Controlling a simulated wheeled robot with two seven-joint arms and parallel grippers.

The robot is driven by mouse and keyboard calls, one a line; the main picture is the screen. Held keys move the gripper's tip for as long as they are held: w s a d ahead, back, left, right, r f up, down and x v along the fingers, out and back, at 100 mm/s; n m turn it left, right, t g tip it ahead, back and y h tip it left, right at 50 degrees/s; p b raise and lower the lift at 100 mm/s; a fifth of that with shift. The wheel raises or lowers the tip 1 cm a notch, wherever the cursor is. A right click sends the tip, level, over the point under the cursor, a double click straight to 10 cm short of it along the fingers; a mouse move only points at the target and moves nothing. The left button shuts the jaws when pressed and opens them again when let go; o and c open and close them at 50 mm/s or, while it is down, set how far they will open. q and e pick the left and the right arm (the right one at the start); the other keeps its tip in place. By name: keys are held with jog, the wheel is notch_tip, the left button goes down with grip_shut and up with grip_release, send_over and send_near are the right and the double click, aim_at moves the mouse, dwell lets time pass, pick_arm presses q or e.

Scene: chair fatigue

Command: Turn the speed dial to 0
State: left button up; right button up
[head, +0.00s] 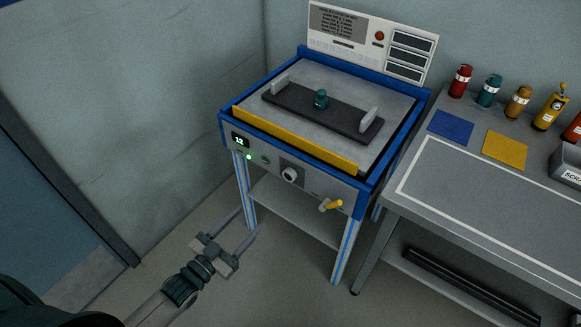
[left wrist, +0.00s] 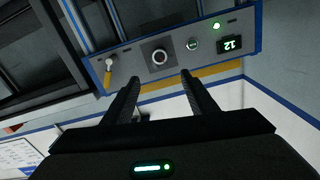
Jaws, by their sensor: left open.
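In the left wrist view the dial (left wrist: 159,57) shows beyond my fingertips. A small display (head: 239,140) on the panel reads 12, with a lit green light (head: 249,157) below it. My left gripper (head: 246,228) is open and empty, in front of and below the panel, apart from the dial. In the left wrist view its two fingers (left wrist: 158,78) point toward the panel. My right gripper is not in view.
A yellow-handled lever (head: 331,205) is right of the dial, and a green button (head: 265,160) is left of it. A grey workbench (head: 480,190) with several bottles stands at the right. A wall and a blue door (head: 45,200) are at the left. The floor before the machine is clear.

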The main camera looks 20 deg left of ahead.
aim_at(288, 177)
pick_arm(q)
jog(key=shift+s, duration=0.15)
jog(key=p+x, duration=0.1)
jog(key=x, duration=1.5)
jog(key=shift+p, duration=0.4)
jog(key=shift+w+d, duration=0.15)
jog(key=shift+w, duration=0.3)
jog(key=shift+w+d, duration=0.1)
jog(key=shift+w, duration=0.15)
jog(key=c, duration=0.9)
jog(key=shift+c, duration=0.8)
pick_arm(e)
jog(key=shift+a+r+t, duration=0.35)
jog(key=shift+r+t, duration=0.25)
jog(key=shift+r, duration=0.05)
